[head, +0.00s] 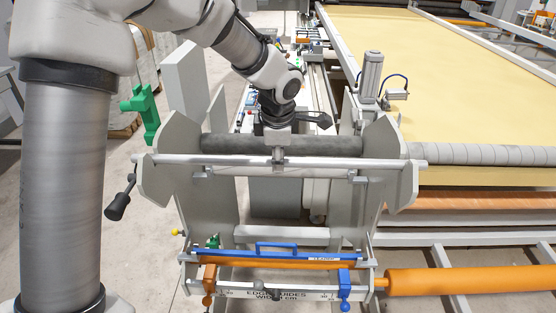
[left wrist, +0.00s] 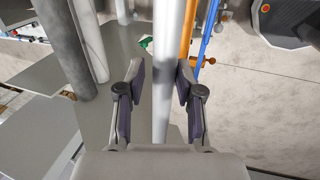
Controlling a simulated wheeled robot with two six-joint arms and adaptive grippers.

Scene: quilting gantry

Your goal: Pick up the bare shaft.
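The bare shaft (head: 225,160) is a thin silver rod lying level across the two grey end plates of the stand in the head view. In the left wrist view the pale shaft (left wrist: 163,110) runs up the picture between the fingers. My left gripper (head: 278,157) is over the middle of the shaft, reaching down from behind it. In the left wrist view my left gripper (left wrist: 162,82) is open, one finger on each side of the shaft, with a narrow gap showing at each side. My right gripper is in neither view.
A dark grey roller (head: 335,145) lies just behind the shaft. A blue bar with a handle (head: 277,247) and an orange roll (head: 465,279) are lower in front. A black crank knob (head: 118,205) sticks out left. The yellow quilting bed (head: 440,80) fills the right.

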